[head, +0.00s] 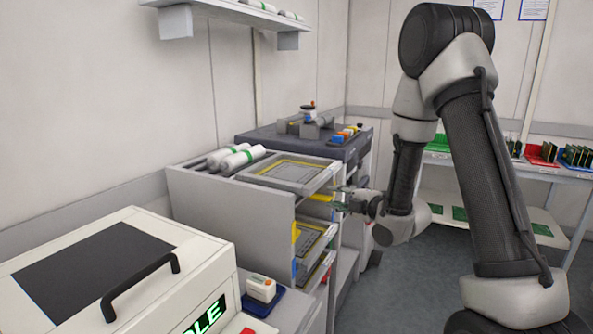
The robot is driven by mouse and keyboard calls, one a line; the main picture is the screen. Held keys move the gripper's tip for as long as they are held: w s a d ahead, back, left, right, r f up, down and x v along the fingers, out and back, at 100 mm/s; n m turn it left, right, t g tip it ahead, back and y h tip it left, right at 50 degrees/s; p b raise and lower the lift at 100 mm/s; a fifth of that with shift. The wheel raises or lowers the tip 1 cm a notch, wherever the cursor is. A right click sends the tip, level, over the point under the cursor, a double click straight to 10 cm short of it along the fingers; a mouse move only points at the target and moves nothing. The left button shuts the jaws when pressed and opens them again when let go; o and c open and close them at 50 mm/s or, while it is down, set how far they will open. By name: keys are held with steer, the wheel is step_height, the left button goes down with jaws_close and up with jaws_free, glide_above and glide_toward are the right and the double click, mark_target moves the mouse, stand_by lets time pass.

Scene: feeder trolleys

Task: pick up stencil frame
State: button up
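A flat grey stencil frame (292,172) lies on top of the grey cabinet, inside a yellow outline. More flat framed panels sit on the open shelves below, an upper one (309,238) and a lower one (318,268). I cannot tell for sure which of these are stencil frames. My gripper (339,198) is at the cabinet's right front side, just below and right of the top frame's edge. Its fingers point left and look apart, with nothing visible between them. At this size I cannot tell whether it touches anything.
A dark-topped bench (265,137) with small parts stands beyond. A white machine with a black handle (110,265) fills the left front. A rack (545,171) stands right. Grey floor (415,285) is open in between.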

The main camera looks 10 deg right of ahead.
mark_target(326, 179)
steer(key=r, duration=0.1)
steer(key=r+n+t, duration=0.1)
steer(key=r+n+y, duration=0.1)
steer(key=r, duration=0.1)
steer(key=shift+w+a, duration=0.1)
steer(key=shift+a, duration=0.2)
steer(key=shift+w+a+f+n, duration=0.1)
steer(key=shift+w+a+n, duration=0.1)
steer(key=shift+w+n, duration=0.1)
steer(key=x, duration=0.7)
steer(key=shift+w+d, duration=0.1)
steer(key=shift+d, duration=0.1)
steer(key=shift+r, duration=0.2)
jaws_close()
